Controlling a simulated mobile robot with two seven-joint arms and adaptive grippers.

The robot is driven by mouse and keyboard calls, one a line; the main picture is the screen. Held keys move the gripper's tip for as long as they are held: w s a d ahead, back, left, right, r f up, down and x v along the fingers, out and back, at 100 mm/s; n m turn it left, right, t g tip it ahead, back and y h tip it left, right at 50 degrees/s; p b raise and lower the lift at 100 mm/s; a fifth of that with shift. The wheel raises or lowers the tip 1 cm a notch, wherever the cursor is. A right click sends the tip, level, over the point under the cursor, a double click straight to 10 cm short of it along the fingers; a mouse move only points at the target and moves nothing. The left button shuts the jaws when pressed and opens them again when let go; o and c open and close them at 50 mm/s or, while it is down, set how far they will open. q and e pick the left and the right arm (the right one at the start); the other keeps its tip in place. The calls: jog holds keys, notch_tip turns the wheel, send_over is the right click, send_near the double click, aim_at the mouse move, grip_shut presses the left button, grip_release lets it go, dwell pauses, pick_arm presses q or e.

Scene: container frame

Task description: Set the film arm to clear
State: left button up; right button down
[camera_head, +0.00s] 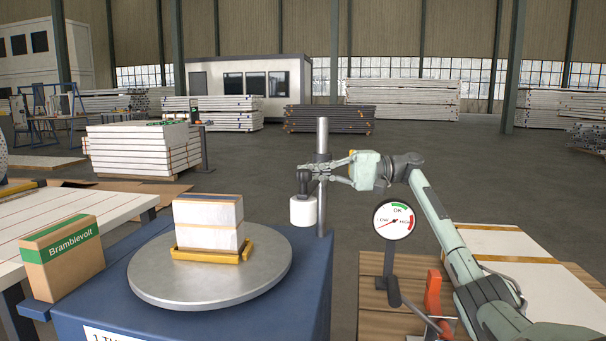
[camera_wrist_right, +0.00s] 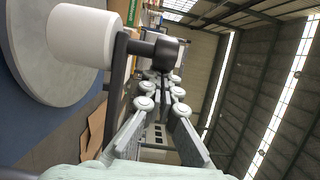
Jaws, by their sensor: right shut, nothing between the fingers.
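The film arm is a black bracket (camera_head: 304,178) carrying a white film roll (camera_head: 303,211) on a grey upright post (camera_head: 323,140). On the turntable a white wrapped stack (camera_head: 208,220) sits on a yellow base (camera_head: 212,256), apart from the roll. My right gripper (camera_head: 321,174) is shut and empty beside the post and bracket; whether it touches them is unclear. In the right wrist view the fingers (camera_wrist_right: 164,92) point toward the black bracket end (camera_wrist_right: 168,54), with the roll (camera_wrist_right: 82,36) at upper left. My left gripper is out of view.
A dial gauge (camera_head: 394,220) on a stand and an orange-red part (camera_head: 433,292) are on a wooden surface at right, near my right arm. A Bramblevolt box (camera_head: 62,258) stands at left. The blue machine body (camera_head: 310,290) supports the turntable.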

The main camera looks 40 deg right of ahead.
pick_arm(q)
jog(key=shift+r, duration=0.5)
pick_arm(e)
jog(key=shift+s+d, duration=0.25)
jog(key=shift+s, duration=0.15)
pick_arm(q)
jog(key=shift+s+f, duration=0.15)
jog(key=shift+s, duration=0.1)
pick_arm(e)
jog(key=shift+w, duration=0.15)
